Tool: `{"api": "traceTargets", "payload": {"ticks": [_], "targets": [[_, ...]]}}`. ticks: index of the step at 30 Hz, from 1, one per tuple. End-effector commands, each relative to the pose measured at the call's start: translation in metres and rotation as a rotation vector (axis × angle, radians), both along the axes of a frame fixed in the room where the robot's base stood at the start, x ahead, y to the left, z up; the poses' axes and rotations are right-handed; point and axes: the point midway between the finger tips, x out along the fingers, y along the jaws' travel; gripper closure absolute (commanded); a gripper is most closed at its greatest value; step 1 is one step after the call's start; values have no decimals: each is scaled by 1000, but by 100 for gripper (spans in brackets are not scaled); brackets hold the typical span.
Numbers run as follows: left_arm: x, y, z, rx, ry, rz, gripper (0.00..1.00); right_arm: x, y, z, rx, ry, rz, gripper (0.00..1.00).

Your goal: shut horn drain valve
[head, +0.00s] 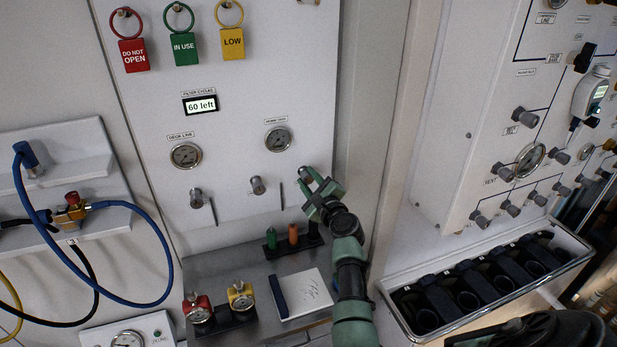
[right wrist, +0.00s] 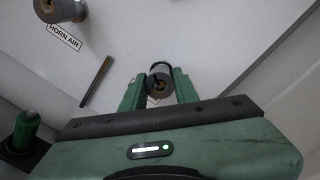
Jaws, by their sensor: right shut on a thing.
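My right gripper (head: 322,186) is at the grey panel (head: 230,120), at the right end of a row of small valves. The knob's near end also shows in the head view (head: 304,173). I cannot read a label for this knob. A similar knob (right wrist: 62,10), labelled HORN AIR, sits up and left of it and shows in the head view (head: 257,185). My left gripper is not in view.
Another valve (head: 196,198) is further left. Two gauges (head: 186,155) (head: 278,139) are above. Below is a shelf (head: 205,262) with coloured pegs, red and yellow gauges (head: 241,296) and a notepad (head: 303,292). A black tray (head: 480,285) and valve panel stand right.

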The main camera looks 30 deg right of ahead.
Motion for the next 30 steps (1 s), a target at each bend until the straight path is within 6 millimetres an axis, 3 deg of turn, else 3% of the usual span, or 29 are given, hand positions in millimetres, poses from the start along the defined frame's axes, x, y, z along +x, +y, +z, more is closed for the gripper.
{"api": "traceTargets", "payload": {"ticks": [12,30], "targets": [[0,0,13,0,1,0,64,0,1,-2,387,-88,-1,100],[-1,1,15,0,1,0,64,0,3,-5,893,-209,-2,100]]}}
